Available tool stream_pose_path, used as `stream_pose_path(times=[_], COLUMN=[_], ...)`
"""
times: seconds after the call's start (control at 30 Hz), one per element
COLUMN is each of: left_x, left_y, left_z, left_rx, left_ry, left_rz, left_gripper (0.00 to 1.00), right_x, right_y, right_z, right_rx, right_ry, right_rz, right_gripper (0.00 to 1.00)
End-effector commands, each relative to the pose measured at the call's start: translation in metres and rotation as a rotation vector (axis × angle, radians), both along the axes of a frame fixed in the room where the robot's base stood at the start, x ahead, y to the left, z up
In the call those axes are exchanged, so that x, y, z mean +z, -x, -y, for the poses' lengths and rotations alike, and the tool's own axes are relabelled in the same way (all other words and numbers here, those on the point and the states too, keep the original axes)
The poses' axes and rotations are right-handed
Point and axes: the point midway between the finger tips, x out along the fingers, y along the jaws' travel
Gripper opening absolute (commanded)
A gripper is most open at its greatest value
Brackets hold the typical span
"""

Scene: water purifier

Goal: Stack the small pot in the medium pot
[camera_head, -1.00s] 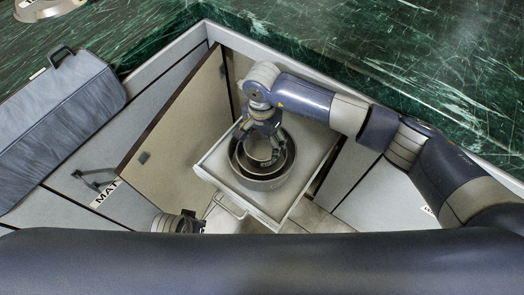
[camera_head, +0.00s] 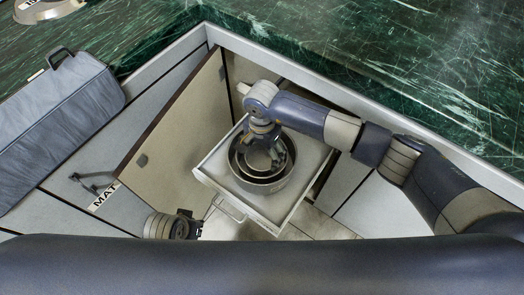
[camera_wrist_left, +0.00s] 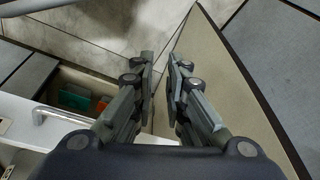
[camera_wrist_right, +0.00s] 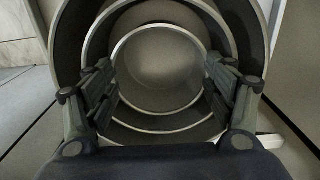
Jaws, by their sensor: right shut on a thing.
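The small pot (camera_wrist_right: 158,65) is a round metal pot between the fingers of my right gripper (camera_wrist_right: 160,85), which is shut on it. In the right wrist view its rim lies inside the larger rim of the medium pot (camera_wrist_right: 165,128). Whether it rests on the medium pot's bottom or hangs above it cannot be told. In the head view my right gripper (camera_head: 265,152) reaches down over the nested pots from above. My left gripper (camera_wrist_left: 160,72) is empty, with a narrow gap between its fingers. It also shows low in the head view (camera_head: 192,222).
A larger pot (camera_wrist_right: 246,35) surrounds both. The pots stand in a pulled-out drawer (camera_head: 311,166) under a green marble counter (camera_head: 400,60). An open cabinet door (camera_head: 170,140) stands left of the drawer. A blue-grey padded object (camera_head: 60,125) lies at the far left.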

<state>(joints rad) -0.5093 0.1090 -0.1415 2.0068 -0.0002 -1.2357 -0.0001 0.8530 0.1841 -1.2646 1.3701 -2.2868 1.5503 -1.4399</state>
Motion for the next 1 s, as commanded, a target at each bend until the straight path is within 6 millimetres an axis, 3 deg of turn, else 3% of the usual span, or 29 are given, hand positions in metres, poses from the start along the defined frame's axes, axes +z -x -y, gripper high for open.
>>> stream_pose_path(times=[0.5, 0.53, 1.0], left_x=[0.016, 0.018, 0.018], left_y=[-0.003, -0.003, -0.002], left_z=[0.0, -0.001, -0.002], left_rx=[0.003, 0.004, 0.004], left_ry=[0.001, 0.001, -0.001], left_rz=[0.012, 0.012, 0.012], left_gripper=[0.13, 0.13, 0.13], right_x=[-0.004, -0.004, -0.002], right_y=[0.0, 0.0, 0.0], right_z=[0.0, 0.0, 0.0], right_rx=[0.0, 0.0, 0.0], right_ry=[0.0, 0.0, 0.0], right_rz=[0.0, 0.0, 0.0], right_gripper=[0.31, 0.83, 0.85])
